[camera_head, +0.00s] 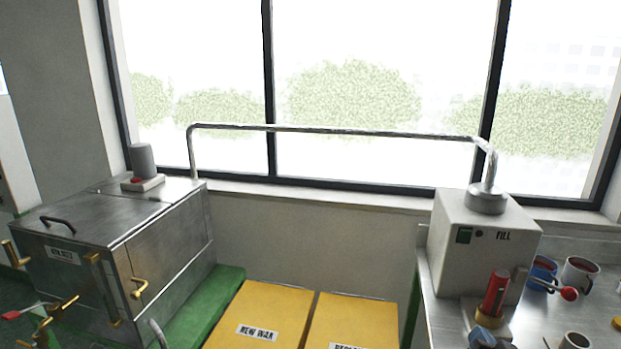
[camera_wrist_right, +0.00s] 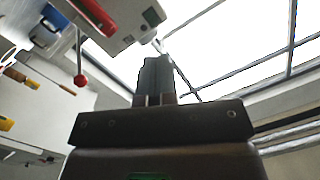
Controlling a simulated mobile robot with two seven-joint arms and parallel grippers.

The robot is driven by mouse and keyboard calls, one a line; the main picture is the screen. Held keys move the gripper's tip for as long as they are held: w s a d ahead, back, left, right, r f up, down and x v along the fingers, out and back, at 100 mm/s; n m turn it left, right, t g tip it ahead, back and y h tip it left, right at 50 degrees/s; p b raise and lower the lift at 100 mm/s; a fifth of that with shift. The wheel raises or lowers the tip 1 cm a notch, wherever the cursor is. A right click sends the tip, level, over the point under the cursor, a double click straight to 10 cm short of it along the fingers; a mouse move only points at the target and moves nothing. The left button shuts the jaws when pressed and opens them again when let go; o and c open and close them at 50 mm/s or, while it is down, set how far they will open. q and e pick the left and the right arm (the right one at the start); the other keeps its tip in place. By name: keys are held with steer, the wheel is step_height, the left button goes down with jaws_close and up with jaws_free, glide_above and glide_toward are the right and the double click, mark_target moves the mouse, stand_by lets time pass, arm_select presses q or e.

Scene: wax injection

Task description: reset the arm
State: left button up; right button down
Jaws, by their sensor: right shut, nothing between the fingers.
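My right gripper (camera_wrist_right: 156,66) shows in the wrist view with its two dark fingers together and nothing between them. It points towards the window and the upper part of the white machine (camera_wrist_right: 112,22). In the head view I cannot make out either gripper clearly. The white machine marked FILL (camera_head: 485,240) stands on the right counter, with a red cylinder (camera_head: 496,293) at its front and a red-knobbed lever (camera_head: 568,294). The same lever's red knob also shows in the wrist view (camera_wrist_right: 80,81). My left gripper is not in view.
A steel tank (camera_head: 165,250) with brass handles stands at the left. A metal pipe (camera_head: 330,130) runs from it to the white machine. Yellow bins (camera_head: 262,312) sit low between them. Mugs (camera_head: 579,272) stand on the right counter (camera_head: 430,310).

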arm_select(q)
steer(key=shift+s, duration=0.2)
arm_select(e)
steer(key=s+a+f+n+g+y, duration=0.1)
steer(key=s+a+f+n+g, duration=0.1)
steer(key=s+f, duration=0.7)
steer(key=s+a+f+n+g, duration=0.1)
steer(key=s+f+n+g, duration=0.2)
steer(key=s+f, duration=0.7)
step_height(320, 180, down, 2)
steer(key=shift+s+a+n+y, duration=0.25)
steer(key=shift+a+n+y, duration=0.15)
steer(key=shift+n, duration=0.7)
